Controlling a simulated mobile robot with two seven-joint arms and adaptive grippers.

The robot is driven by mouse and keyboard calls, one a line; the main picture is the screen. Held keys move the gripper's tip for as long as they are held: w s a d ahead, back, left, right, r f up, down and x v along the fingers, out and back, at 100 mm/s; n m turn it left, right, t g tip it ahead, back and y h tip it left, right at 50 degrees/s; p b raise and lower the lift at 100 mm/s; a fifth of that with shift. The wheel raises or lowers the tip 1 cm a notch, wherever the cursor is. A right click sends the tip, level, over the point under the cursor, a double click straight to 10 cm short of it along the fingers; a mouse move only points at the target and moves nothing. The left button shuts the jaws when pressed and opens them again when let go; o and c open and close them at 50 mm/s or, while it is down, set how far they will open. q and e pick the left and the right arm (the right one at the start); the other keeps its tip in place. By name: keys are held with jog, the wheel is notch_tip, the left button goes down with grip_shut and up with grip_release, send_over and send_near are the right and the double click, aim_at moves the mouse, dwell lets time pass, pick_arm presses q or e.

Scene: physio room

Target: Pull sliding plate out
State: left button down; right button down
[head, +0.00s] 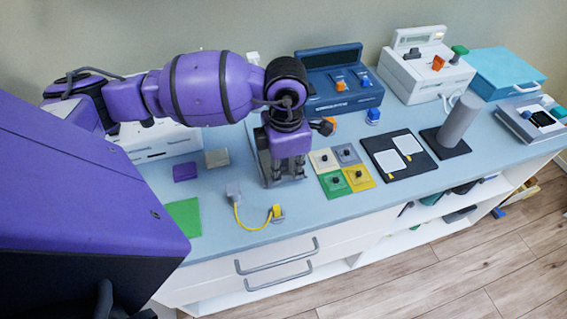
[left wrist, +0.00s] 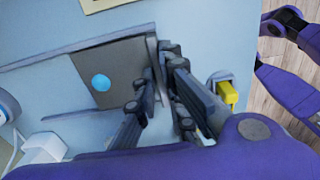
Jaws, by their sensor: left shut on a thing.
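The sliding plate (left wrist: 120,62) is a flat dark grey plate with a light blue dot in the left wrist view. It sits in a grey holder, and a raised lip (left wrist: 154,62) runs along its near edge. My left gripper (left wrist: 160,88) is shut on this lip, one finger on each side. In the head view my left gripper (head: 287,172) points down at the grey holder (head: 263,150) on the counter and hides most of the plate. My right gripper cannot be made out; purple and black parts of mine show at the right of the left wrist view.
A yellow cable plug (head: 276,213) lies near the counter's front edge; it also shows in the left wrist view (left wrist: 228,92). Coloured square tiles (head: 333,184) lie right of the gripper. A black board (head: 377,150) and grey cylinder (head: 459,122) stand farther right. Drawer handles (head: 277,257) stick out below.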

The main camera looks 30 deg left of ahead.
pick_arm(q)
jog(key=c, duration=1.8)
grip_release()
jog(key=shift+c, duration=0.2)
notch_tip(320, 180, up, 12)
